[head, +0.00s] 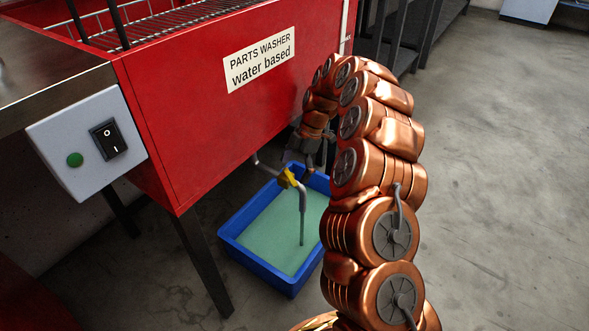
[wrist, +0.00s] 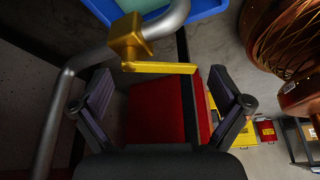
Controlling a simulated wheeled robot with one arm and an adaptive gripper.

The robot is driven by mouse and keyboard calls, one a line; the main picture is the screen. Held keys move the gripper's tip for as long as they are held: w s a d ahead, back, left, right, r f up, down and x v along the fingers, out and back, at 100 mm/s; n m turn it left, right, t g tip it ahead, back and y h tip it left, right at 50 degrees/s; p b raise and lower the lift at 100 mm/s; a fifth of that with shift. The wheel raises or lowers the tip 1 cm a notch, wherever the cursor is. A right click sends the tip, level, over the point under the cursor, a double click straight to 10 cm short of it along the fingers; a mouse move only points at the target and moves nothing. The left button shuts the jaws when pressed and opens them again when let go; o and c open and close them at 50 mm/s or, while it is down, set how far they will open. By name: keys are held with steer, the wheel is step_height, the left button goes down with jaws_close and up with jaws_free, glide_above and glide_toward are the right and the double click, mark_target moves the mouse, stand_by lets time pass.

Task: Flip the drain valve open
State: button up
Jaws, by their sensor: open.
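The drain valve (head: 288,178) is a small yellow body on a grey pipe below the red parts washer (head: 190,115). In the wrist view, the valve body (wrist: 130,38) sits on the bent pipe (wrist: 92,61), with a flat yellow lever (wrist: 160,68) pointing right. My gripper (head: 308,168) is beside the valve in the head view, partly hidden by my arm. In the wrist view my gripper (wrist: 163,78) is open, its dark fingers spread on either side of the lever. I see no contact. The lever is hard to make out in the head view.
A blue tub (head: 258,265) with greenish liquid (head: 275,235) stands on the floor under the valve. A grey control box (head: 85,140) with a switch is on the washer's left. A dark washer leg (head: 203,262) stands left of the tub. Open concrete floor lies to the right.

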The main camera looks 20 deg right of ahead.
steer(key=v, duration=0.7)
steer(key=shift+r, duration=0.15)
steer(key=shift+d, duration=0.1)
